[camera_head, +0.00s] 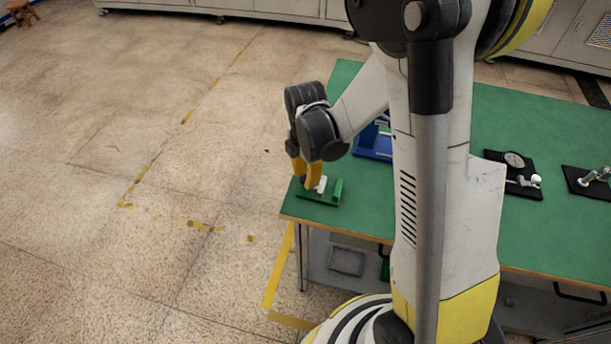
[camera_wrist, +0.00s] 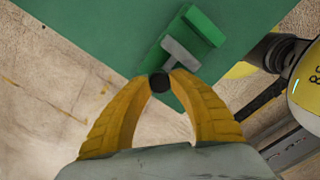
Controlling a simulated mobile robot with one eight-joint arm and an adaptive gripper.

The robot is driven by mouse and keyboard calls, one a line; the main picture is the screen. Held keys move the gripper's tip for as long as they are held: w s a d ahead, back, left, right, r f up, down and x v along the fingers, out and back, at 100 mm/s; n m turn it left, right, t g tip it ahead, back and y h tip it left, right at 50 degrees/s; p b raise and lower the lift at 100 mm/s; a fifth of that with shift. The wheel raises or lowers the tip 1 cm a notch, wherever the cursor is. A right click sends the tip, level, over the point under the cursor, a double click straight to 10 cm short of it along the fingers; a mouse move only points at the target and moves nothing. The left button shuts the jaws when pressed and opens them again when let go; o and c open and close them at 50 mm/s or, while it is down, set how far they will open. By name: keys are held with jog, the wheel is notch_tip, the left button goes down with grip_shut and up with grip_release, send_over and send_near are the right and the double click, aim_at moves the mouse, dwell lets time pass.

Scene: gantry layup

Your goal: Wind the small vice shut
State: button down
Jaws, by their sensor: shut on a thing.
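The small green vice (camera_head: 336,190) sits at the near left corner of the green-topped table. In the wrist view the vice (camera_wrist: 205,24) shows a green jaw block, with a light grey part (camera_wrist: 181,52) in front of it. A dark round knob (camera_wrist: 159,82) is at the near end of the vice. My gripper (camera_wrist: 160,76) has its two yellow fingers closed in on this knob, one on each side. In the head view my gripper (camera_head: 305,184) reaches down at the vice and hides part of it. The gap between the jaws is hard to judge.
A blue tray (camera_head: 372,143) lies behind the vice, partly hidden by my arm. A black plate with a round dial (camera_head: 514,160) and another black fixture (camera_head: 590,182) stand to the right. The table's edge (camera_head: 330,228) is close to the vice.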

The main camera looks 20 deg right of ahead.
jog(key=m+b, duration=0.1)
jog(key=m, duration=1.2)
jog(key=shift+b, duration=0.4)
jog(key=m, duration=0.5)
jog(key=shift+m, duration=0.3)
jog(key=m, duration=0.6)
jog(key=shift+b, duration=0.3)
jog(key=c, duration=1.4)
grip_release()
